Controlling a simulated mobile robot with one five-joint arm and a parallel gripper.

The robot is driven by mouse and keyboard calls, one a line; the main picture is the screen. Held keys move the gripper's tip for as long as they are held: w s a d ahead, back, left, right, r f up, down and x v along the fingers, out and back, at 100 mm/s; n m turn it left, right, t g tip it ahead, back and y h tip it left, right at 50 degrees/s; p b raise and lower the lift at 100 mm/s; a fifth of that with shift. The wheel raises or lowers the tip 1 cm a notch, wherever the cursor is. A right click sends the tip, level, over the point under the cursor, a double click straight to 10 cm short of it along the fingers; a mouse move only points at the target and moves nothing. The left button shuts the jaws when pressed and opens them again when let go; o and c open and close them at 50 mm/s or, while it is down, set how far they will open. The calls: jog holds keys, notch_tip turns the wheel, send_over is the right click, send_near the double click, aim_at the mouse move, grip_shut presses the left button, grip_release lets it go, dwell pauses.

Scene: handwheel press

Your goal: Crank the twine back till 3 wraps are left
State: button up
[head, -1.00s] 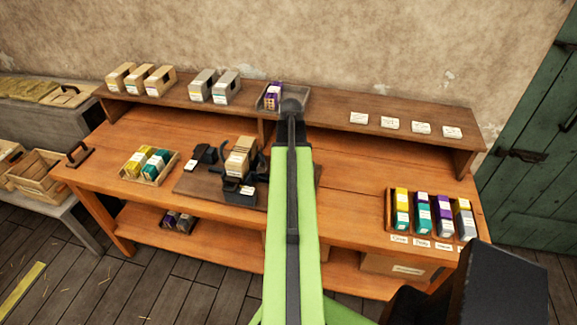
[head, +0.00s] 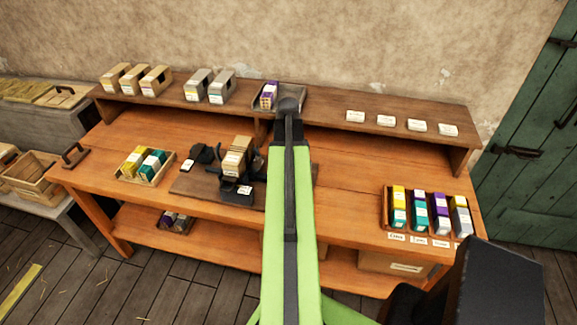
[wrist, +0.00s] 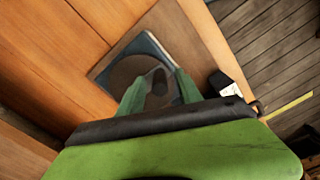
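The press (head: 238,170) stands on a dark board (head: 188,186) on the workbench, with a pale block held in its black frame. My green arm covers its right side in the head view and hides my gripper there. In the wrist view, the two teal fingers of my gripper (wrist: 158,93) stand apart on either side of a small dark grey knob (wrist: 158,80). Whether they press on it is unclear. A dark round disc (wrist: 128,70) on a square blue-grey plate lies beyond the fingers. I cannot make out the twine or its wraps in either view.
A tray of coloured boxes (head: 145,177) stands left of the press, and a divided rack (head: 388,212) at the right. The raised back shelf (head: 320,105) holds blocks, a small tray and cards. Bench top between press and rack is clear.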

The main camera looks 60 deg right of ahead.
jog(key=shift+r, duration=0.1)
notch_tip(320, 180, up, 17)
jog(key=p, duration=1.7)
jog(key=shift+r, duration=0.2)
jog(key=shift+f, duration=0.1)
